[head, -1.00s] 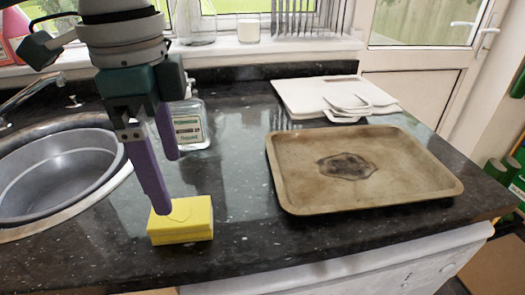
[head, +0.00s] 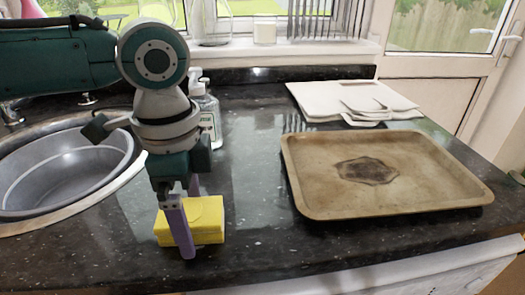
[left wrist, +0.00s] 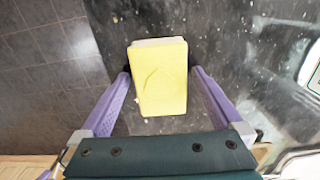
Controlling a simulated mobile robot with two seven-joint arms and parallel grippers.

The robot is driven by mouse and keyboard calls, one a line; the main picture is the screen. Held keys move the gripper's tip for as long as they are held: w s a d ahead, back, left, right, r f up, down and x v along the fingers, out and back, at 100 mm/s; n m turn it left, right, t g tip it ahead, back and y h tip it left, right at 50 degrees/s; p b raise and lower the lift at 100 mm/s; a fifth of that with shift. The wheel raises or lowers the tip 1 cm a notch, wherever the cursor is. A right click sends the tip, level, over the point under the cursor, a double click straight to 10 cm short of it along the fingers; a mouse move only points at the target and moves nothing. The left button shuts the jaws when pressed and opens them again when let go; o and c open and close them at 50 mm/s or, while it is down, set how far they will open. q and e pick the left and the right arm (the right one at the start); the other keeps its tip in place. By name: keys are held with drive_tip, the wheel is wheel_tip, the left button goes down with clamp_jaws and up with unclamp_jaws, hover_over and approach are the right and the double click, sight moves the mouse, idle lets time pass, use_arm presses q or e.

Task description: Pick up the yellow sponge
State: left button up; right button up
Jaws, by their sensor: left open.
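The yellow sponge (head: 208,220) lies flat on the dark speckled counter, near its front edge. My left gripper (head: 190,226) points down at it with its purple fingers open. One finger stands in front of the sponge's near side; the other is partly hidden behind it. In the left wrist view the sponge (left wrist: 160,80) sits between the two open fingers, with narrow gaps seeming to show on both sides. My right gripper is not in view.
A worn baking tray (head: 310,200) lies to the right, with white boards (head: 335,98) behind it. A soap bottle (head: 208,112) stands behind my gripper. The sink (head: 60,180) is at the left. The counter between sponge and tray is clear.

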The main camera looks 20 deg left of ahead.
use_arm(q)
drive_tip(key=shift+c, duration=0.2)
drive_tip(key=c, duration=1.3)
drive_tip(key=shift+r, duration=0.15)
